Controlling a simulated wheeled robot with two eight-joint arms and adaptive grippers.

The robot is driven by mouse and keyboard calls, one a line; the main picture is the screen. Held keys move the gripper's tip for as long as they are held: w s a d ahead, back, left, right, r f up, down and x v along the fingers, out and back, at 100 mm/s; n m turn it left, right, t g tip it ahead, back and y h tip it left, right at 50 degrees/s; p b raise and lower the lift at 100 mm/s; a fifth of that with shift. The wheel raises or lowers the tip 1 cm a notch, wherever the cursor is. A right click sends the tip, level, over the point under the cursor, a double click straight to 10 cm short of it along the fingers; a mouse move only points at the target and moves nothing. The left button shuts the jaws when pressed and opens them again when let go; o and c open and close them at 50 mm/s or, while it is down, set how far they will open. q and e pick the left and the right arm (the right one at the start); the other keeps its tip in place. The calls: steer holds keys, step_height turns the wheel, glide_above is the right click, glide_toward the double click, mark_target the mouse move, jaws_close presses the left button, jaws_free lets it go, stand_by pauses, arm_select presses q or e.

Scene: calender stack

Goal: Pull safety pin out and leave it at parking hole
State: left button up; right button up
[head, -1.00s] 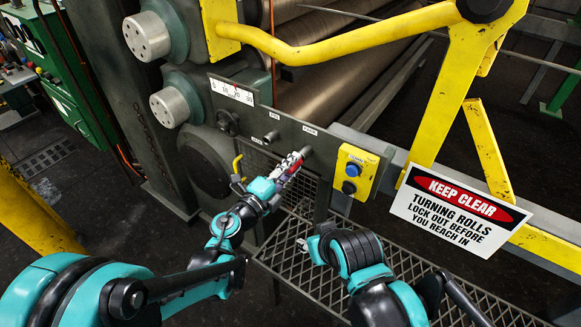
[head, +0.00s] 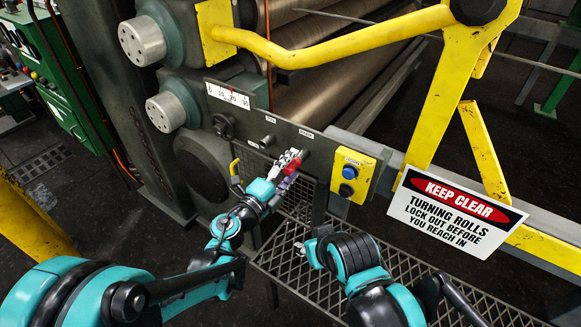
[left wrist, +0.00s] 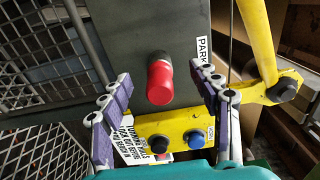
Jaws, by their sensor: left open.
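The safety pin shows as a red cylindrical grip (left wrist: 159,82) with a darker collar behind it, on the grey plate beside a label beginning PARK (left wrist: 203,50). Its shaft and the hole are hidden behind the grip and collar. My left gripper (left wrist: 159,74) is open, with its purple-padded fingers on both sides of the red grip and gaps between. In the head view the left gripper (head: 290,162) is at the plate, with the red grip (head: 292,166) between its fingers. My right gripper (head: 306,246) is low above the mesh platform; its finger opening is unclear.
A yellow button box (head: 350,174) is right of the pin. A grey stub (head: 267,141) projects from the plate on the left, below a dial scale (head: 228,95). A yellow guard bar (head: 330,52) crosses above. Mesh platform (head: 285,268) lies below.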

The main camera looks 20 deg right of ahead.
stand_by(0.4)
arm_select(q)
steer(key=shift+v, duration=3.55)
